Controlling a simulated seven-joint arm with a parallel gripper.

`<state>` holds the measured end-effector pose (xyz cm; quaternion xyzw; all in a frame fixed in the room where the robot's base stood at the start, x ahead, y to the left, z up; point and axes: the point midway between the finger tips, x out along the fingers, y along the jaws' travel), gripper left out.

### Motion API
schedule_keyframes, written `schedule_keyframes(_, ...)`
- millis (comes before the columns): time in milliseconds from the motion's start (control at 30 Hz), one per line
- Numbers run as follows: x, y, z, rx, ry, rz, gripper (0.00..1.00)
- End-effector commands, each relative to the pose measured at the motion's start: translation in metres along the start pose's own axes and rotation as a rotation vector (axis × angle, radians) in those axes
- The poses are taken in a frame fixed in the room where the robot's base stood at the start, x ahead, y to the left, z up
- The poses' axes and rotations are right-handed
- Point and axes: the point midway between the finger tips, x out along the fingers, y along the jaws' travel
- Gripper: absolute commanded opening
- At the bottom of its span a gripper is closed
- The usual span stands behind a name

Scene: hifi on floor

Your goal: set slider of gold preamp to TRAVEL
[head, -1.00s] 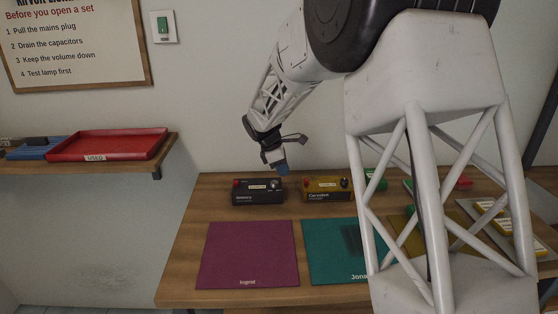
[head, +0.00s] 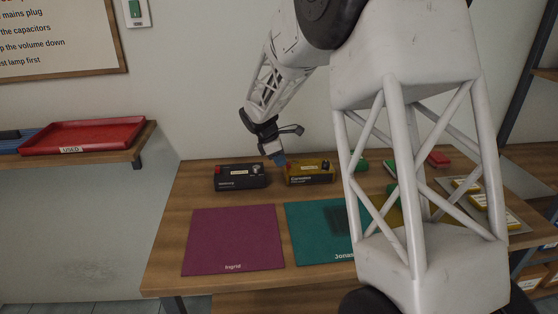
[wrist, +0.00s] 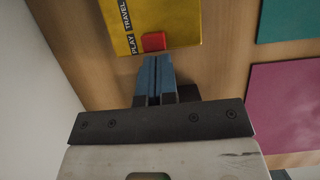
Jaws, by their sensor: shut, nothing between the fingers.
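The gold preamp (head: 312,178) stands at the back of the bench, right of a black unit. In the wrist view its yellow face (wrist: 175,18) carries the words PLAY and TRAVEL along a strip. A red slider cap (wrist: 153,41) sits at the PLAY end of that strip. My gripper (head: 279,159) is at the left end of the gold preamp. In the wrist view its blue fingertips (wrist: 154,62) are shut and empty, just short of the red cap. I cannot tell whether they touch it.
The black unit (head: 240,178) stands close to the left. A purple mat (head: 233,238) and a teal mat (head: 305,230) lie in front. A red tray (head: 85,136) is on the left shelf. My arm hides part of the bench's right side.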

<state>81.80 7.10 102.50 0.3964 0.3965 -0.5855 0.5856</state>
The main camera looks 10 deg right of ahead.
Motion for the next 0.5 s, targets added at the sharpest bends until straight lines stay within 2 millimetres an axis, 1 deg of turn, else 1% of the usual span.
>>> schedule_keyframes(100,0.001,0.000,0.004,0.001,0.000,0.000,0.00)
schedule_keyframes(333,0.011,0.000,0.025,0.001,0.000,-0.002,0.00)
schedule_keyframes(500,0.012,0.000,0.028,0.000,0.000,-0.001,0.00)
